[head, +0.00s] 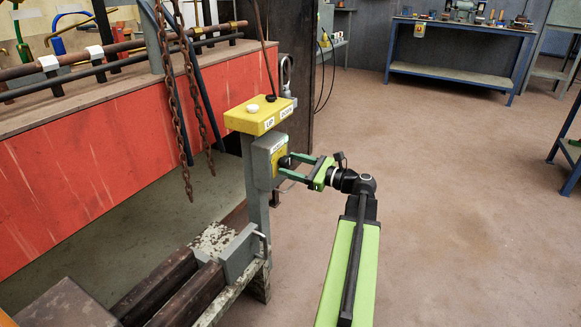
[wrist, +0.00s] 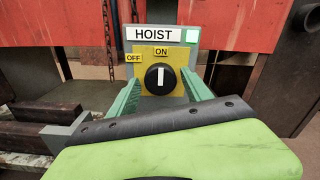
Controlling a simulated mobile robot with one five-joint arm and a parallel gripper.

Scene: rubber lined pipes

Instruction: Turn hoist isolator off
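The hoist isolator is a grey box with a yellow plate (wrist: 175,93) under a HOIST label, on a post. Its round black knob (wrist: 160,79) has a white pointer standing upright, toward the ON label (wrist: 161,50). The OFF label (wrist: 133,57) is at upper left of the knob. In the head view the isolator box (head: 262,158) sits below the yellow UP/DOWN box. My gripper (wrist: 161,77) is open, one green finger at each side of the knob in the wrist view, with gaps showing. The head view shows my gripper (head: 284,166) at the box face; contact is unclear.
The yellow UP/DOWN button box (head: 258,115) is just above the isolator. Rusty chains (head: 168,90) hang to the left before a red panel (head: 90,170). Dark beams (head: 170,290) lie low at left. The floor (head: 450,200) at right is clear.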

